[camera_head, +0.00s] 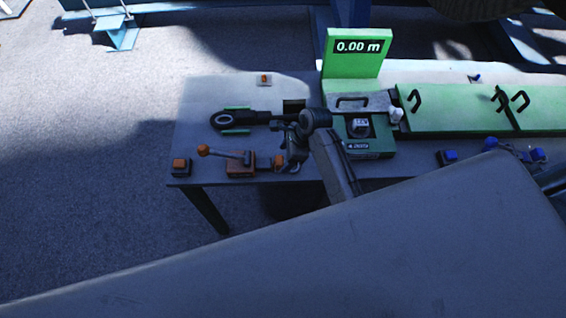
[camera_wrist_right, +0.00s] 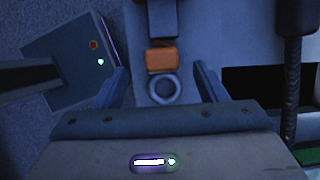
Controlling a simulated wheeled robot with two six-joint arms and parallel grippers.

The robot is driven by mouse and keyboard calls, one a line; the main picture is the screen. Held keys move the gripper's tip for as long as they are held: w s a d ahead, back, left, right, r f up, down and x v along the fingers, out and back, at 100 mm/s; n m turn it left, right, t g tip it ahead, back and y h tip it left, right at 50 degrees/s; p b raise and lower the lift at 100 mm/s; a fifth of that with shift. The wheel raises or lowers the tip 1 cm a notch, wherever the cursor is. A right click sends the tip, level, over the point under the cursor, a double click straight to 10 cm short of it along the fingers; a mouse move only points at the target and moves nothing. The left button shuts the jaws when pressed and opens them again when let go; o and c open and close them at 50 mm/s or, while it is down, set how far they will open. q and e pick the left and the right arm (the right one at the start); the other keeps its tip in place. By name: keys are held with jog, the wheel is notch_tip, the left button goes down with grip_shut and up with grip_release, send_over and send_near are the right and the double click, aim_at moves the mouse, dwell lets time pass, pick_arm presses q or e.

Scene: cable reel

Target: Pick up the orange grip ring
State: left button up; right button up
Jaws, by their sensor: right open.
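The orange grip ring (camera_wrist_right: 160,60) shows in the right wrist view as an orange block with a round grey ring (camera_wrist_right: 163,88) beside it. In the head view an orange patch (camera_head: 279,161) shows at the table's near edge, partly hidden by my right gripper (camera_head: 290,160). In the right wrist view the gripper's two fingers (camera_wrist_right: 160,88) are apart, one on each side of the ring, with nothing held between them. Whether the fingers are level with it cannot be told. My left gripper is not in view.
A lever box (camera_head: 240,163) with an orange knob and an orange-button box (camera_head: 180,168) stand to the left. A black handled tool (camera_head: 235,119) lies behind. A green unit (camera_head: 370,146) and display (camera_head: 352,62) stand to the right.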

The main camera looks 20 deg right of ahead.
jog(key=p+x, duration=0.1)
jog(key=x, duration=0.3)
jog(key=shift+d+f+p, duration=0.15)
jog(key=shift+d+p, duration=0.2)
jog(key=shift+d, duration=0.05)
jog(key=shift+a+f, duration=0.1)
jog(key=shift+f, duration=0.25)
jog(key=c, duration=1.2)
jog(key=shift+r, duration=0.15)
